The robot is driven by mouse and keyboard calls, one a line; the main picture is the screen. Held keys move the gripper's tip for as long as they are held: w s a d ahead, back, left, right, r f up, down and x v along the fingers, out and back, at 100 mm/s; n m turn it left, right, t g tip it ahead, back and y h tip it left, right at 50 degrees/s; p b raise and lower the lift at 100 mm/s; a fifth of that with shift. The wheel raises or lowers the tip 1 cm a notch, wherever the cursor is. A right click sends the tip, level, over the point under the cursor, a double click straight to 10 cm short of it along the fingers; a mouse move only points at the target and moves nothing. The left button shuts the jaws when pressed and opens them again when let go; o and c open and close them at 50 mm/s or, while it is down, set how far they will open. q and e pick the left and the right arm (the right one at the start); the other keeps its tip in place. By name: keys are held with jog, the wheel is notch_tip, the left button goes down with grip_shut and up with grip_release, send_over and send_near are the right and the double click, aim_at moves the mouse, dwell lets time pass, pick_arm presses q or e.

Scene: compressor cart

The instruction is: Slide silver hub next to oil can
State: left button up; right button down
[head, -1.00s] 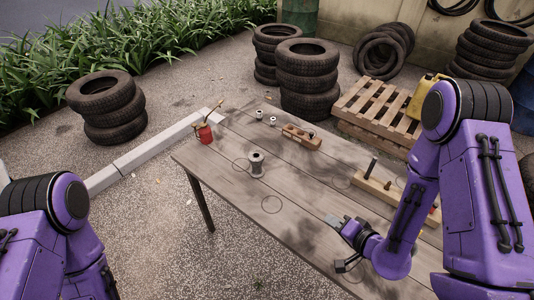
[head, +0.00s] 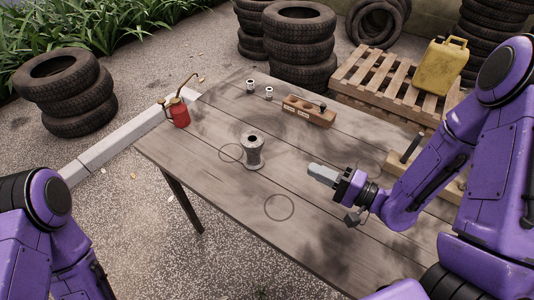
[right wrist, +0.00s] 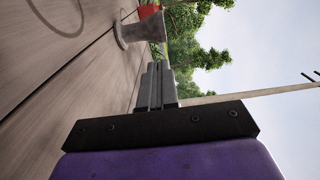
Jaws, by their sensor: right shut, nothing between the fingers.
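The silver hub (head: 253,152) stands upright on the wooden table, a spool shape with a dark hole in its top. In the right wrist view the hub (right wrist: 142,30) shows beyond the fingertips, with part of the red oil can (right wrist: 149,10) behind it. The oil can (head: 180,115), with a thin spout, stands at the table's far left corner. My right gripper (head: 313,172) is shut and empty, low over the table to the right of the hub and apart from it. It also shows in the right wrist view (right wrist: 155,85). My left gripper is out of view.
A wooden block with holes (head: 308,110) and two small silver parts (head: 250,86) are at the table's far side. Another wooden holder (head: 400,165) lies behind my right arm. Thin circles mark the tabletop. Between hub and oil can the table is clear.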

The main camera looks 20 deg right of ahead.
aim_at(262, 145)
jog(key=shift+w+a, duration=0.25)
jog(key=x, duration=0.4)
jog(key=p+x, duration=0.1)
jog(key=x, duration=0.3)
jog(key=p+x, duration=0.1)
jog(key=x, duration=0.2)
jog(key=shift+w+a+r, duration=0.15)
jog(key=shift+a+r, duration=0.15)
jog(key=shift+a, duration=0.2)
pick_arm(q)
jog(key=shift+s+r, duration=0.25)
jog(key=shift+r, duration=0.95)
pick_arm(e)
jog(key=shift+w+a+f, duration=0.1)
jog(key=shift+w+a, duration=0.1)
jog(key=shift+w, duration=0.15)
